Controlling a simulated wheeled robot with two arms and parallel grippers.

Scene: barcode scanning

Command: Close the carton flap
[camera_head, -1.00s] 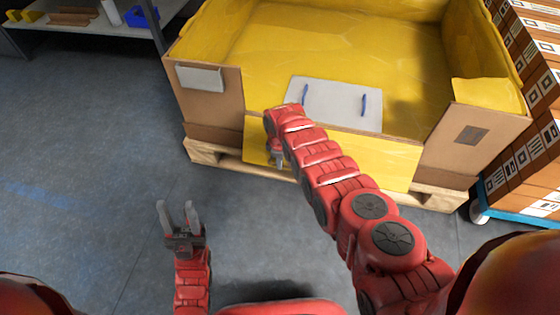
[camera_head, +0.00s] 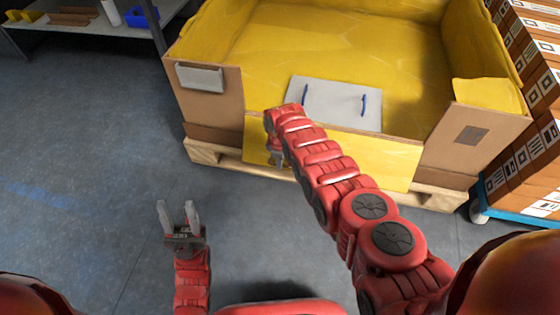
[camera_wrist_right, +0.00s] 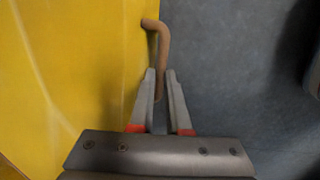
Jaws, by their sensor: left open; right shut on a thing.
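The large cardboard carton (camera_head: 207,104) with a yellow lining stands on a wooden pallet. Its front flap (camera_head: 385,163) hangs down outside with its yellow face outward. The flap also fills the left of the right wrist view (camera_wrist_right: 60,80), with a brown bent handle (camera_wrist_right: 163,45) at its edge. My right gripper (camera_head: 277,160) is low at the left part of the flap, partly hidden by its own arm. In the right wrist view its fingers (camera_wrist_right: 160,85) are shut on the handle. My left gripper (camera_head: 179,218) is open and empty above the floor, apart from the carton.
A white panel with blue handles (camera_head: 335,105) lies inside the carton by the front opening. Stacked brown boxes on a blue cart (camera_head: 520,207) stand at the right. A shelf (camera_head: 85,25) is at the back left. The floor at left (camera_head: 90,130) is clear.

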